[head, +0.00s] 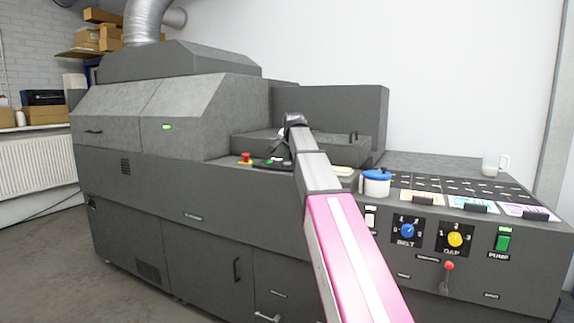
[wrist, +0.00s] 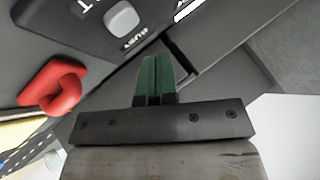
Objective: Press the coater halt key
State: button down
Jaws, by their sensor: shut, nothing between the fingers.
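My gripper (wrist: 155,68) has green fingers, closed together and empty. In the wrist view they are over the machine's dark top, beside a black label plate (wrist: 88,30). The plate carries a pale grey rounded key (wrist: 121,18) and partly cropped white lettering ending in "T". A red rounded part (wrist: 54,87) lies left of the fingers. I cannot read a halt label or tell whether the fingertips touch anything.
My pink and grey arm crosses the coater's front. Right of it are a white pot with a blue lid (head: 376,184), a blue belt dial (head: 407,230), a yellow dial (head: 455,239), a green pump switch (head: 502,240) and a red-tipped lever (head: 449,266). A mug (head: 490,163) stands far right.

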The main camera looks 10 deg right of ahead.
aim_at(288, 163)
jog(key=shift+r, duration=1.5)
